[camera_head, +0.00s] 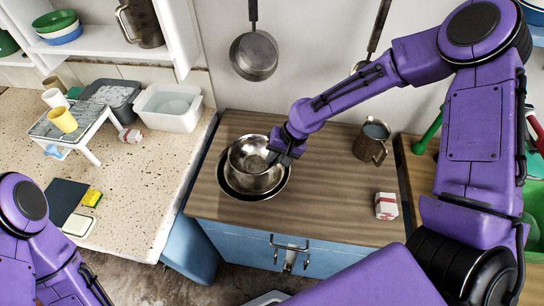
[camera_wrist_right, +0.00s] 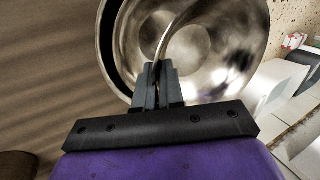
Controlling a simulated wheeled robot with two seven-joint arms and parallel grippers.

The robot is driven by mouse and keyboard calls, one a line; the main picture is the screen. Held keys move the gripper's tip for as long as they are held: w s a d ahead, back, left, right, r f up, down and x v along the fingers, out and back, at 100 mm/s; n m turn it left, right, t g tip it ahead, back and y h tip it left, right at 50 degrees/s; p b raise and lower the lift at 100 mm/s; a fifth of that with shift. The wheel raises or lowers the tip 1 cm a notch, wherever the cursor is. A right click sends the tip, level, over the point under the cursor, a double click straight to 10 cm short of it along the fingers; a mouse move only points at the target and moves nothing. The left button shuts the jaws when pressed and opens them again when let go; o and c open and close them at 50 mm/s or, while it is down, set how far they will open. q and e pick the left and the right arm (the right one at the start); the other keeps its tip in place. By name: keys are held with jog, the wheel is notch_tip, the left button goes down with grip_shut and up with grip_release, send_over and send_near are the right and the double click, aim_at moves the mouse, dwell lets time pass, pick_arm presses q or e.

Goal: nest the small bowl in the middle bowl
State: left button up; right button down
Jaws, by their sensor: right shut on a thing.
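The small steel bowl (camera_head: 248,151) is in my right gripper (camera_head: 273,157), which is shut on its right-hand rim. It sits over or inside the middle steel bowl (camera_head: 250,183); whether the two touch is hard to tell. A wider dark-looking bowl (camera_head: 268,196) surrounds the middle bowl on the wooden counter. In the right wrist view my right gripper (camera_wrist_right: 157,82) pinches the small bowl's rim, and shiny bowl walls (camera_wrist_right: 240,50) curve around it. My left arm shows at the lower left, but its gripper is out of frame.
A metal jug (camera_head: 371,141) and a small red-and-white box (camera_head: 386,206) stand right of the bowls on the counter (camera_head: 330,205). A pan (camera_head: 254,56) hangs on the wall behind. A white tub (camera_head: 168,107) and dish rack (camera_head: 72,125) stand on the speckled worktop left.

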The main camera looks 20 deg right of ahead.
jog(key=shift+w+f, duration=0.25)
jog(key=shift+f, duration=0.4)
pick_arm(q)
jog(key=shift+w+f, duration=0.25)
jog(key=shift+f, duration=0.35)
pick_arm(e)
jog(key=shift+r, duration=0.1)
pick_arm(q)
jog(key=shift+s, duration=0.15)
pick_arm(e)
jog(key=shift+s+r, duration=0.1)
jog(key=shift+s, duration=0.1)
pick_arm(q)
jog(key=shift+r, duration=0.25)
pick_arm(e)
jog(key=shift+w+f, duration=0.15)
jog(key=shift+f, duration=0.1)
pick_arm(q)
jog(key=shift+r+p, duration=0.3)
jog(key=shift+p, duration=0.1)
jog(key=shift+f, duration=0.1)
pick_arm(e)
jog(key=shift+f, duration=0.25)
pick_arm(q)
jog(key=shift+f+b, duration=0.7)
jog(key=shift+b, duration=0.15)
pick_arm(e)
jog(key=shift+f, duration=1.5)
